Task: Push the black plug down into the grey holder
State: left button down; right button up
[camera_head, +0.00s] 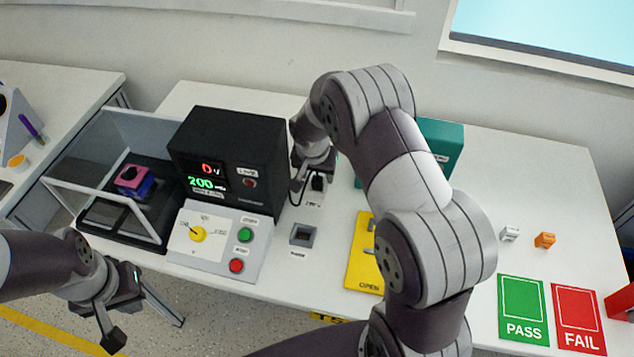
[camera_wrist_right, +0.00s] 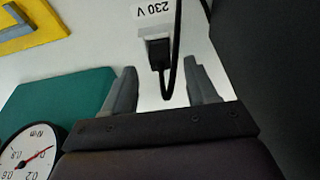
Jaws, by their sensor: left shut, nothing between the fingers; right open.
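The black plug (camera_wrist_right: 160,53) with its black cable sits at a small pale grey socket (camera_wrist_right: 155,31) beside the 230 V label in the right wrist view. I cannot tell how deep it sits. In the head view the plug (camera_head: 318,183) is partly hidden under my right gripper (camera_head: 308,180). My right gripper (camera_wrist_right: 160,68) is open, its fingers either side of the plug's line, apart from it. A grey square holder (camera_head: 302,234) with a dark, empty-looking opening is nearer the front. My left gripper (camera_head: 113,341) is shut and empty, low at the left.
A black meter box (camera_head: 228,160) with a control panel (camera_head: 218,240) stands left of the holder. A clear-walled test box (camera_head: 120,185) is further left. A yellow plate (camera_head: 363,255) lies right of the holder; a teal box (camera_head: 440,143) is behind my right arm.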

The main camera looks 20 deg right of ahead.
aim_at(317, 176)
jog(key=x, duration=0.3)
jog(key=shift+w, duration=0.1)
jog(key=shift+r, duration=0.1)
jog(key=c, duration=0.7)
grip_shut()
